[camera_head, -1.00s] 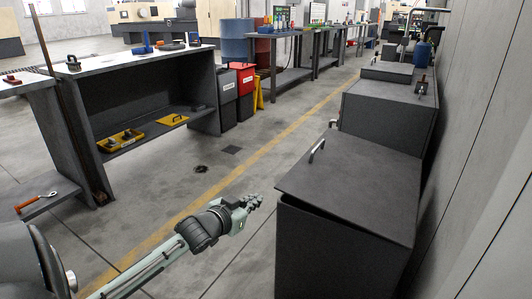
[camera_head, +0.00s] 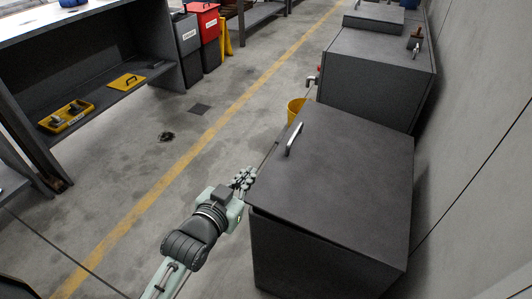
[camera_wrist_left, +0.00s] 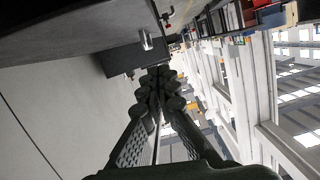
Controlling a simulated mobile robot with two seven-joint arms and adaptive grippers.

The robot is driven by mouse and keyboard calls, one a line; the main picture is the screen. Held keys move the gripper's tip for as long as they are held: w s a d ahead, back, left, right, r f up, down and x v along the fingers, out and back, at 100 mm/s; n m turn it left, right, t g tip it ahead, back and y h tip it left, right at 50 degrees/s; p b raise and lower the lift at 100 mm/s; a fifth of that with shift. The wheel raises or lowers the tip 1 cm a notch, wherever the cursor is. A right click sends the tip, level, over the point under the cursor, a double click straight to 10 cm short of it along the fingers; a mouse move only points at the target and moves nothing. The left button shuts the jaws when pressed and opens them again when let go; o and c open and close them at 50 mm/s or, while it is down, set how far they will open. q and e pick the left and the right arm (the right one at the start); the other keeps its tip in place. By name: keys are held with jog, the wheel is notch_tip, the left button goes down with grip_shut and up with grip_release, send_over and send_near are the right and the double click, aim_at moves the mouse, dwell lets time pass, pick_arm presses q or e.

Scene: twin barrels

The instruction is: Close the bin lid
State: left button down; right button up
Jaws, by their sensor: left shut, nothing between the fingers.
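The near dark grey bin (camera_head: 310,258) stands at the right in the head view. Its flat lid (camera_head: 345,180) lies over the top, with a silver handle (camera_head: 293,139) near its far left edge. A dark gap shows between lid and bin along the near edge, so the lid looks slightly raised. My left gripper (camera_head: 246,176) is shut and empty just left of the lid's left edge; I cannot tell if it touches. Its closed fingers fill the middle of the left wrist view (camera_wrist_left: 158,82). My right gripper is not in view.
A second dark box (camera_head: 370,85) stands behind the bin, with a yellow bucket (camera_head: 296,110) beside it. A wall (camera_head: 475,130) runs along the right. A workbench shelf (camera_head: 115,92) is at the left.

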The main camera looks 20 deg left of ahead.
pick_arm(q)
send_over(261, 173)
jog(key=shift+s+d+f, duration=0.2)
jog(key=shift+f, duration=0.35)
jog(key=shift+s+d+f, duration=0.15)
jog(key=shift+f, duration=0.35)
jog(key=f, duration=0.3)
jog(key=shift+w+a+f, duration=0.1)
jog(key=shift+w+a, duration=0.1)
jog(key=shift+w, duration=0.15)
jog(key=shift+a+f, duration=0.1)
jog(key=shift+f, duration=0.35)
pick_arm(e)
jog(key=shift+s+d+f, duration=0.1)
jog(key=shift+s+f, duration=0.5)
